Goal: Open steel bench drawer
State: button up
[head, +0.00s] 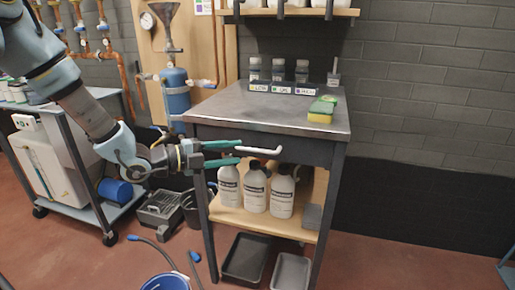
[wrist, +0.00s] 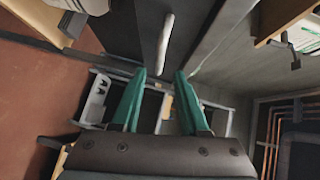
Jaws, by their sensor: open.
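The steel bench (head: 221,107) stands in the middle of the head view, with a grey top and dark legs. Its drawer front (head: 300,150) lies under the top and looks closed. A white bar handle (head: 259,150) sticks out from the drawer front. The handle also shows in the wrist view (wrist: 165,42), beyond the fingertips. My gripper (head: 240,153) has teal fingers, apart and empty, just left of the handle in the head view. In the wrist view my gripper (wrist: 160,78) points toward the handle, which is not clearly between the fingers.
Labelled bottles (head: 254,190) stand on the wooden lower shelf (head: 262,222). Small bottles in a rack (head: 281,88) and a green-yellow sponge (head: 321,112) are on the top. A cart (head: 70,165) stands left. A blue bucket (head: 166,282) and grey bins (head: 291,272) are on the floor.

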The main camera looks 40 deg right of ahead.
aim_at(252, 150)
jog(key=x, duration=0.7)
jog(key=shift+d, duration=0.3)
jog(key=shift+f, duration=0.1)
grip_shut()
dwell(1.0)
